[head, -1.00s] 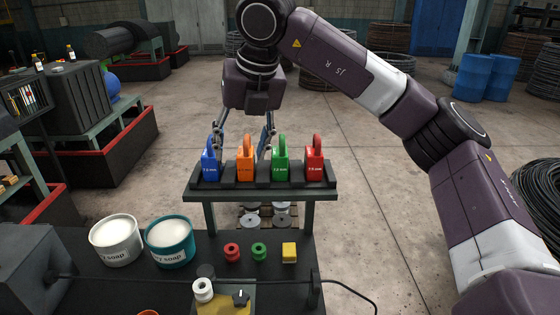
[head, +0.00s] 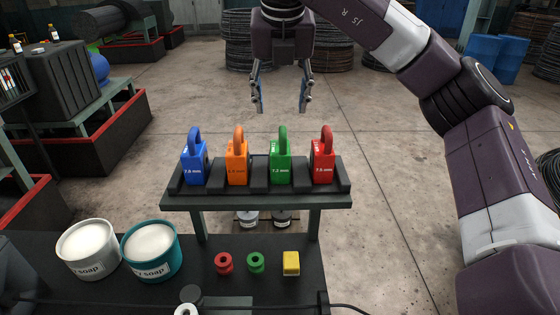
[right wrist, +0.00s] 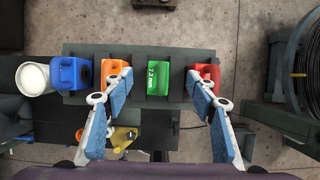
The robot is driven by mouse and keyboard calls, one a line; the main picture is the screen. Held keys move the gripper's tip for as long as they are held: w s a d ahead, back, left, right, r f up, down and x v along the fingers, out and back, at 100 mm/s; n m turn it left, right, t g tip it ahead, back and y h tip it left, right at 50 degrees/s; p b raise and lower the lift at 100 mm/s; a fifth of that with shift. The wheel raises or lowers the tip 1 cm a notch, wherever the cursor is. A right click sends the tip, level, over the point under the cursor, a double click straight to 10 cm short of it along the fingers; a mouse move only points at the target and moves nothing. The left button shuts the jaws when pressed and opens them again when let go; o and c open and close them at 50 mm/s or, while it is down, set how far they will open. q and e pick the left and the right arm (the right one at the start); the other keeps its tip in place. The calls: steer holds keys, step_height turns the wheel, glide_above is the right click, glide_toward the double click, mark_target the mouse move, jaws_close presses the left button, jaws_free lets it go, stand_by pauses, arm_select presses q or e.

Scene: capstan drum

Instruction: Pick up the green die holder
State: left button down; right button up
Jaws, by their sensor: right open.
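The green die holder (head: 281,163) stands upright in a slotted rack (head: 256,202), with a loop handle on top and "7.2 mm" on its face. Blue (head: 194,165), orange (head: 237,166) and red (head: 322,164) die holders stand in the same rack. My right gripper (head: 283,108) is open and empty, raised above and behind the rack, apart from the holders. In the right wrist view the green holder (right wrist: 158,76) lies between the two spread fingers (right wrist: 160,88), seen from above. My left gripper is not in view.
Two soap tubs (head: 88,248) (head: 151,250) stand on the dark bench at left. Red (head: 224,263) and green (head: 256,262) spools and a yellow block (head: 291,263) sit in front of the rack. Open floor lies behind it.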

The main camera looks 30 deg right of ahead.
mark_target(281, 130)
step_height(281, 130, down, 5)
steer(key=b, duration=0.4)
steer(key=shift+s+a+f+b, duration=0.1)
steer(key=shift+s+f+b, duration=0.05)
steer(key=shift+b, duration=0.25)
steer(key=shift+f, duration=0.2)
steer(key=shift+p+x, duration=0.3)
steer(key=shift+x, duration=0.8)
steer(key=shift+w+f+p, duration=0.2)
steer(key=shift+w+p, duration=0.1)
steer(key=shift+p, duration=0.05)
steer(key=p+x, duration=0.2)
steer(key=x, duration=0.2)
steer(key=shift+f, duration=0.15)
steer(key=shift+w+f, duration=0.15)
steer(key=shift+f, duration=0.1)
steer(key=c, duration=1.4)
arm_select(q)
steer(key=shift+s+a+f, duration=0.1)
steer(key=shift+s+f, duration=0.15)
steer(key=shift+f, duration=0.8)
arm_select(e)
steer(key=shift+r, duration=0.15)
